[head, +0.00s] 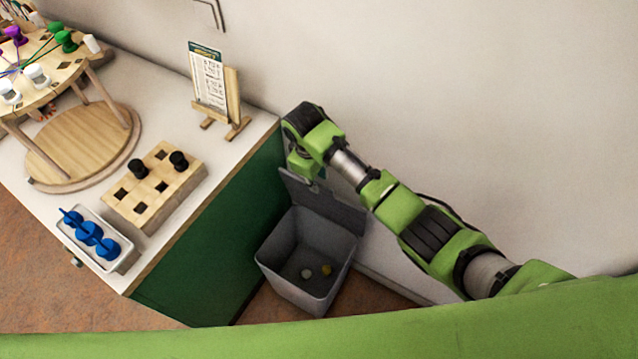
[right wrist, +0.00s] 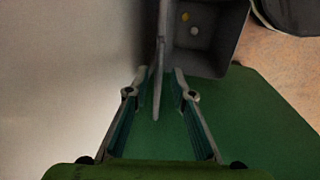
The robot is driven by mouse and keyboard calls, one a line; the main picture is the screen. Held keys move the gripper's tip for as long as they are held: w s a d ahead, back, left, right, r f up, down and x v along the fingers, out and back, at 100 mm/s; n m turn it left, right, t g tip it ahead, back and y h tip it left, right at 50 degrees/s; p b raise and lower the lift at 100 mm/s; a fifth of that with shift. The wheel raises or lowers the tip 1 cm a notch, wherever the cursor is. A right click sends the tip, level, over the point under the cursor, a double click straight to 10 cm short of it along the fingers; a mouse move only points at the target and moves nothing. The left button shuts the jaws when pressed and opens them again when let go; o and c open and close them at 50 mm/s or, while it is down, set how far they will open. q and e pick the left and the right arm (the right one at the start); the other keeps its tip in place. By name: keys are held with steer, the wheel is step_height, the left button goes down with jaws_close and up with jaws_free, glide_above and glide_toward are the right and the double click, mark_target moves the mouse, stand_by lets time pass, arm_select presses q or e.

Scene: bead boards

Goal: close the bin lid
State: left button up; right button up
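The grey bin (head: 262,262) stands on the floor beside the green cabinet. Its lid (head: 335,208) is open, raised at the wall side of the bin. My right gripper (head: 303,168) is at the lid's upper left corner, partly hidden by my own wrist. In the right wrist view the gripper (right wrist: 162,76) is open, with the lid (right wrist: 157,95) edge-on between its two fingers. Gaps show on both sides of the lid there. The bin (right wrist: 228,40) also shows at the top of that view. My left gripper is not in view.
The white-topped cabinet (head: 262,124) stands close to the left of the bin. It carries a wooden peg block (head: 150,215), a tray (head: 118,262) of blue pieces and a card stand (head: 232,100). Two small objects (head: 306,273) lie inside the bin. The wall is close behind the lid.

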mark_target(319, 184)
steer(key=shift+w+d+f, duration=0.1)
steer(key=shift+w+f, duration=0.05)
steer(key=shift+f, duration=0.8)
steer(key=shift+w+d+f, duration=0.1)
steer(key=shift+w+f, duration=0.05)
steer(key=shift+f, duration=0.75)
jaws_close()
steer(key=shift+s, duration=0.1)
